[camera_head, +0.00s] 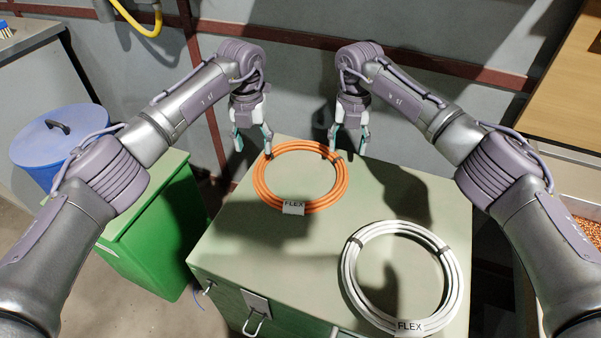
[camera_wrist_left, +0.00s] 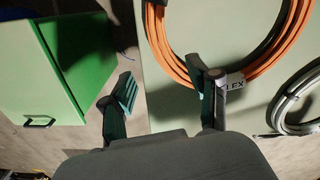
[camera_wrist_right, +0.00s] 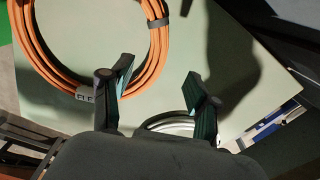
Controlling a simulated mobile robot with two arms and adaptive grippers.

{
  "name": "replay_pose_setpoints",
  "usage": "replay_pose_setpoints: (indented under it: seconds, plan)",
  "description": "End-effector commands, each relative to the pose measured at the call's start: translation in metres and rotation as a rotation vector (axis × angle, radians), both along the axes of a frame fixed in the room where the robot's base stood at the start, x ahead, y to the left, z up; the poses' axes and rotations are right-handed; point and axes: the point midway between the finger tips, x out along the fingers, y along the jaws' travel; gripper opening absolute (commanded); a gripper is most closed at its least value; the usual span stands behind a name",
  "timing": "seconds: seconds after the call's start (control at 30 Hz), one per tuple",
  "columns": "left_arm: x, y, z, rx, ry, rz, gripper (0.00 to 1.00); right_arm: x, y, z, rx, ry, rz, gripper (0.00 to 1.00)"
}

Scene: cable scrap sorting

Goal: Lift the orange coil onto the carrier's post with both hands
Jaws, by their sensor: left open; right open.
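The orange coil (camera_head: 262,189) lies flat on the pale green cabinet top, with a white FLEX tag on its near side. It also shows in the left wrist view (camera_wrist_left: 160,45) and the right wrist view (camera_wrist_right: 45,66). My left gripper (camera_head: 252,140) is open and empty above the coil's upper left side. My right gripper (camera_head: 349,143) is open and empty above its upper right side. In the wrist views, one finger of each gripper overlaps the coil near its tag; I cannot tell whether they touch. I do not see the carrier's post.
A white coil (camera_head: 348,273) with a FLEX tag lies on the cabinet top (camera_head: 240,242), nearer me and to the right. A green box (camera_head: 150,235) and a blue lidded bin (camera_head: 62,140) stand left. The cabinet top's left front is clear.

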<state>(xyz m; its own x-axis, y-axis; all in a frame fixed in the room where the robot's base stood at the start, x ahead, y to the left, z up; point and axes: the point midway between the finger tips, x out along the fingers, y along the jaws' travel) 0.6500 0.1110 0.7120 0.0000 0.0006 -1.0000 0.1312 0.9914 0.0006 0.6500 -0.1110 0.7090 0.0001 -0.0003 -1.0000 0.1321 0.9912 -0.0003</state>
Motion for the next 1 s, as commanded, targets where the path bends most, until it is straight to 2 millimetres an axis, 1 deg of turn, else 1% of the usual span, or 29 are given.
replay_pose_setpoints:
  seconds: [0.03,0.2,0.4,0.6,0.9,0.97,1.0]
  plan:
    - [-0.001,0.000,-0.012,0.000,0.005,-0.001,0.60,-0.001,0.000,-0.012,0.000,0.005,0.001,0.60]
    - [-0.001,-0.001,-0.044,-0.001,0.003,0.000,0.60,-0.001,0.000,-0.045,0.001,0.004,-0.001,0.60]
    - [0.000,0.000,-0.074,-0.001,0.002,0.000,0.60,-0.001,0.000,-0.074,0.000,0.003,-0.001,0.60]
    - [0.000,-0.001,-0.086,-0.002,0.000,0.000,0.60,0.000,0.000,-0.087,0.000,0.001,-0.001,0.60]
    - [0.000,0.000,-0.088,-0.001,0.000,-0.001,0.60,0.000,0.000,-0.088,0.000,0.000,0.000,0.60]
    - [0.000,0.000,-0.088,-0.001,0.000,-0.001,0.52,0.000,0.000,-0.088,0.000,0.000,0.000,0.52]
    - [0.000,0.000,-0.088,-0.001,0.000,-0.001,0.45,0.000,0.000,-0.088,0.000,0.000,0.000,0.45]
